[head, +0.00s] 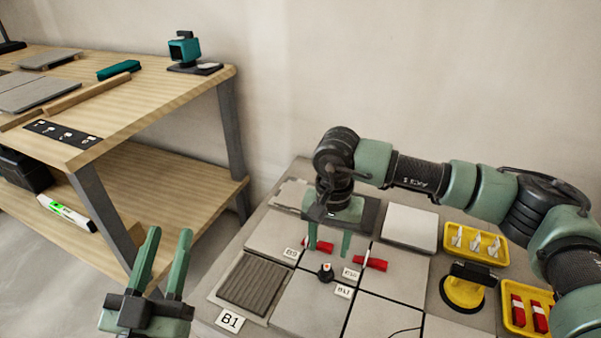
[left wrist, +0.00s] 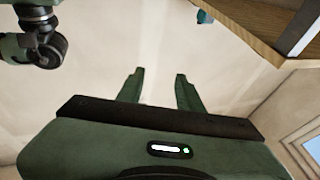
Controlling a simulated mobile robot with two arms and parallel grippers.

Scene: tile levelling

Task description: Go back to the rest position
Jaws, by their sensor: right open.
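My left gripper (head: 163,262) is at the lower left of the head view, fingers pointing up, apart and with nothing between them. Its two fingers also show in the left wrist view (left wrist: 160,90), spread against the bare wall. My right gripper (head: 327,245) points down over the tiled slab (head: 308,294). Its fingers are open, close to a red wedge (head: 322,246) and a small black knob (head: 326,272). I cannot tell whether the fingers touch the wedge. A second red wedge (head: 371,262) lies just right of the right gripper.
Yellow trays with white clips (head: 475,243) and red wedges (head: 529,312) lie at the right, with a yellow suction cup (head: 463,291) beside them. A ribbed grey tile (head: 251,283) lies near label B1 (head: 230,320). A wooden workbench (head: 180,92) stands at the left.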

